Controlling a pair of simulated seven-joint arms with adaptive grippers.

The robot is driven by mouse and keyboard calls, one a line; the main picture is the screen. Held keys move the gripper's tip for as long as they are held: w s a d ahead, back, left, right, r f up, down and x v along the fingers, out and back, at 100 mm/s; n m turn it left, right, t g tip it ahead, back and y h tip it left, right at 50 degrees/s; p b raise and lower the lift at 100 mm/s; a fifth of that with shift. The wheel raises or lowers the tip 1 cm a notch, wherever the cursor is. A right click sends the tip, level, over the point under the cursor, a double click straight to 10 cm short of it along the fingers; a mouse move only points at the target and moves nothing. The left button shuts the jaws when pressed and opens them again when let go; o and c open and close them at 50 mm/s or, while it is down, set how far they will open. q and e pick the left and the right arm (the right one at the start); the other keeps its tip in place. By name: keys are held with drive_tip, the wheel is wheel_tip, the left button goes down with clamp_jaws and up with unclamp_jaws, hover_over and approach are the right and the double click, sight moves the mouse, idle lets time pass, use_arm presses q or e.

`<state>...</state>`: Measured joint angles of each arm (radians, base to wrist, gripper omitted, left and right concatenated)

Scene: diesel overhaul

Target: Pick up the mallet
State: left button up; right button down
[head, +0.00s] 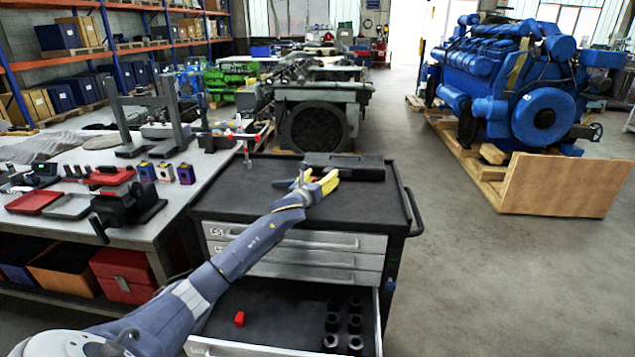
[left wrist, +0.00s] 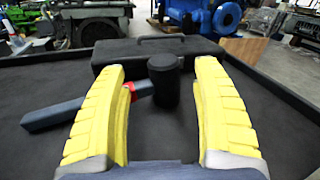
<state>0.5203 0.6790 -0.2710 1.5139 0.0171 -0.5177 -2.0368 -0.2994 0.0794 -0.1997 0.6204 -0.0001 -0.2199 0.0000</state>
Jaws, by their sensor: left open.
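The mallet lies on the black top of the tool cart (head: 365,206). In the left wrist view its black cylindrical head (left wrist: 165,78) stands beyond and between my fingertips. Its blue-grey handle (left wrist: 55,115) with a red band (left wrist: 143,90) runs off to the left, partly hidden behind the left finger. In the head view the mallet is mostly hidden by my left gripper (head: 322,182). The left gripper is open, its yellow fingers spread to either side of the head, with nothing gripped. My right gripper is out of view.
A black case (head: 345,167) lies at the back of the cart top, just behind the mallet. The cart's bottom drawer (head: 270,318) is open, holding several black sockets and a red block (head: 239,318). A workbench (head: 150,228) with tools stands left. The cart top's right side is clear.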

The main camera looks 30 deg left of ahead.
sight(327, 173)
use_arm(q)
drive_tip(key=shift+w, duration=1.9)
drive_tip(key=shift+w+a, duration=0.2)
drive_tip(key=shift+w, duration=0.8)
drive_tip(key=shift+c, duration=0.6)
clamp_jaws()
